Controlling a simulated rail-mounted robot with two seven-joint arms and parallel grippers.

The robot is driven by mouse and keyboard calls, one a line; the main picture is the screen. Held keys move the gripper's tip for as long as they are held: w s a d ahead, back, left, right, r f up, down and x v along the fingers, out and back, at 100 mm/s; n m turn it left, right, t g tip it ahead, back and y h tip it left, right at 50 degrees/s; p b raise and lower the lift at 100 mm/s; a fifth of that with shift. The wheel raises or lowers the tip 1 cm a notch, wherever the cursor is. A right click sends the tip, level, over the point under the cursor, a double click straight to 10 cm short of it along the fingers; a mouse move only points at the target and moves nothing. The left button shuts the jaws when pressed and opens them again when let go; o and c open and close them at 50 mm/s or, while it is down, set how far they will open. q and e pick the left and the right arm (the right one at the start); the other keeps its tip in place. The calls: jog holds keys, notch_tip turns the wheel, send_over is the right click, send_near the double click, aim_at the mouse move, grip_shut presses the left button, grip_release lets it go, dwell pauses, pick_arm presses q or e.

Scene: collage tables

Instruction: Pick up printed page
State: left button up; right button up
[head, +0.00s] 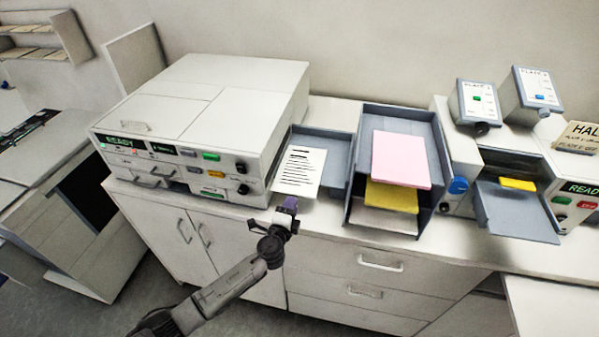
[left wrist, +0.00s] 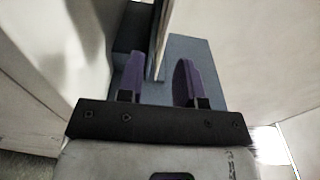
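The printed page (head: 301,168), white with black lines of text, lies on the grey output tray (head: 335,160) beside the printer. Its near edge sticks out toward the front of the counter. My left gripper (head: 289,206), with purple fingers, is just in front of that near edge. In the left wrist view its two fingers (left wrist: 159,80) stand apart, with a gap between them. A thin edge shows beyond and between the fingertips; I cannot tell if it is the page or if anything touches. My right gripper is in neither view.
The white printer (head: 205,110) stands left of the tray. A grey sorter (head: 352,213) with pink (head: 401,158) and yellow (head: 391,197) sheets stands close on the right. Another machine (head: 455,165) with a grey tray (head: 515,212) is farther right. Drawers (head: 340,265) front the counter.

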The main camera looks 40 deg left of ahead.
aim_at(297, 193)
pick_arm(q)
jog(key=shift+r+x, duration=0.1)
jog(key=shift+x, duration=1.3)
jog(key=shift+r+x, duration=0.15)
jog(key=shift+x, duration=1.25)
grip_shut()
